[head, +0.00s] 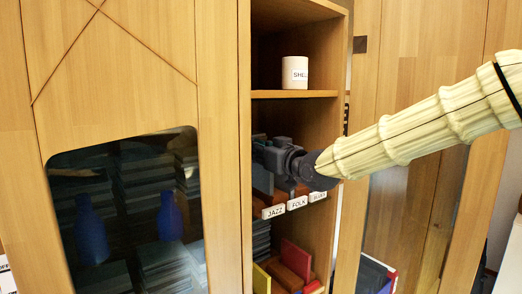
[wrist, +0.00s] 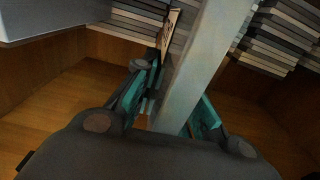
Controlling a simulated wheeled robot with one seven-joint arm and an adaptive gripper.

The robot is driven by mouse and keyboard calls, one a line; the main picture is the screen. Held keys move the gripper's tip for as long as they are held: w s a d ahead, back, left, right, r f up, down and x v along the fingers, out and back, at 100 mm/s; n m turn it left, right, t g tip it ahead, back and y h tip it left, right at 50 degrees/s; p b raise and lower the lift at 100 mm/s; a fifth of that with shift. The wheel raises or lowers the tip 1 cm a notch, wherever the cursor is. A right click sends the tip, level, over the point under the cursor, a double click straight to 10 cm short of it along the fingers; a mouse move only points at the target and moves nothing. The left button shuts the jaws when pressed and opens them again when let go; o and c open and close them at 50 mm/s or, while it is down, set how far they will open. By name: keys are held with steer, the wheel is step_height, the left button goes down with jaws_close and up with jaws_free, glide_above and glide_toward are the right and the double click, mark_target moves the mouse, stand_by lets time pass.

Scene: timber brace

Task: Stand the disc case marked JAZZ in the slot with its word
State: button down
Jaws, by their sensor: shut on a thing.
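My gripper (head: 272,156) reaches into the open middle bay of a wooden cabinet, just above the slot labels. In the wrist view its teal-padded fingers (wrist: 172,104) are shut on a pale grey flat case (wrist: 205,62), which runs up and away between them. No word on the case is readable, so I cannot tell that it is the JAZZ one. The JAZZ label (head: 274,212) is leftmost on the shelf front, beside the FOLK label (head: 298,203) and a third label (head: 318,196), probably BLUES. The slots behind are largely hidden by my gripper.
A white mug (head: 295,72) stands on the upper shelf (head: 295,94). Red and yellow items (head: 294,257) are on the level below. A dark glass pane (head: 125,215) is at left. In the wrist view, stacked cases (wrist: 285,38) lie at upper right.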

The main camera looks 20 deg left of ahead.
mark_target(256, 164)
steer(key=shift+w+a+f+b, duration=0.2)
steer(key=shift+f+b, duration=0.55)
steer(key=shift+f, duration=0.25)
steer(key=shift+w+a+f+b, duration=0.1)
steer(key=shift+a+f+b, duration=0.1)
steer(key=shift+f+b, duration=0.7)
steer(key=shift+f, duration=0.15)
steer(key=c, duration=1.4)
jaws_free()
steer(key=shift+o, duration=0.2)
steer(key=shift+d, duration=0.1)
steer(key=v, duration=1.2)
